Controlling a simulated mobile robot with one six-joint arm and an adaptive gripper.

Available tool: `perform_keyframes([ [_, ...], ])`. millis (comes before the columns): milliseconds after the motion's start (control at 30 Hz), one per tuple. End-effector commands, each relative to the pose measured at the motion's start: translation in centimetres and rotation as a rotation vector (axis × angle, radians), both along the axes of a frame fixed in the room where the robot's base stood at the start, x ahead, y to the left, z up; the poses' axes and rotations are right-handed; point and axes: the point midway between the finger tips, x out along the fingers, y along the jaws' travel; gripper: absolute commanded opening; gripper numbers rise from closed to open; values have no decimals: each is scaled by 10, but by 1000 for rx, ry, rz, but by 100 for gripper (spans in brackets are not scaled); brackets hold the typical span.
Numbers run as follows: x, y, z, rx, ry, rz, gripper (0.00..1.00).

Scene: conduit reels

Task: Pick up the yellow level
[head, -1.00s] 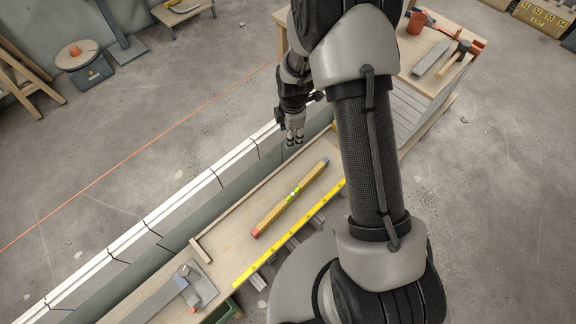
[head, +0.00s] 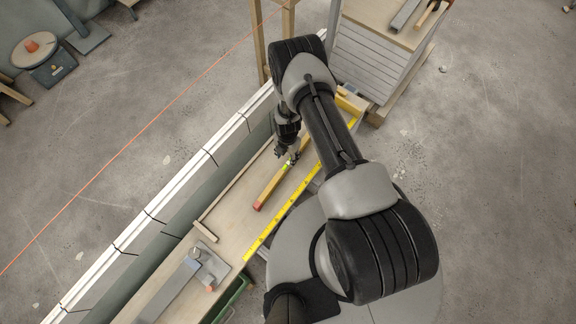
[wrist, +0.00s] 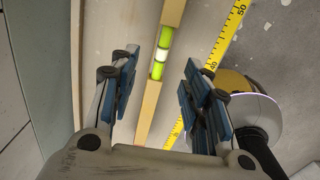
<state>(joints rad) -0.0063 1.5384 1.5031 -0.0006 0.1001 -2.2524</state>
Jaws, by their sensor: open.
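The yellow level (head: 270,190) lies flat and diagonal on the narrow wooden bench (head: 232,222). It has a red end cap and a green vial near its middle. My gripper (head: 290,157) is over the level's middle in the head view, hiding part of it. In the wrist view, my gripper (wrist: 157,85) is open, with its blue-padded fingers on either side of the level (wrist: 150,105). The bright green vial (wrist: 161,54) shows between the fingertips. Neither finger clearly touches the level, and the height gap is hard to judge.
A yellow measuring tape (head: 285,212) lies along the bench's near edge, right of the level. A low wall with a white top (head: 150,222) runs along the far side. A wood block (head: 205,231) and a grey trowel-like tool (head: 183,280) lie at the lower left.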

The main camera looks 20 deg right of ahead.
Motion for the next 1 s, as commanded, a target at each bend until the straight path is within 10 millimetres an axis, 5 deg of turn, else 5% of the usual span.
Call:
perform_keyframes([
  [100, -1, 0, -26, 0, 1, -1, 43],
  [367, 0, 0, -45, 0, 0, -1, 43],
  [700, -1, -3, -91, 0, 0, -1, 43],
  [1000, 0, -3, -93, 0, 0, -1, 43],
])
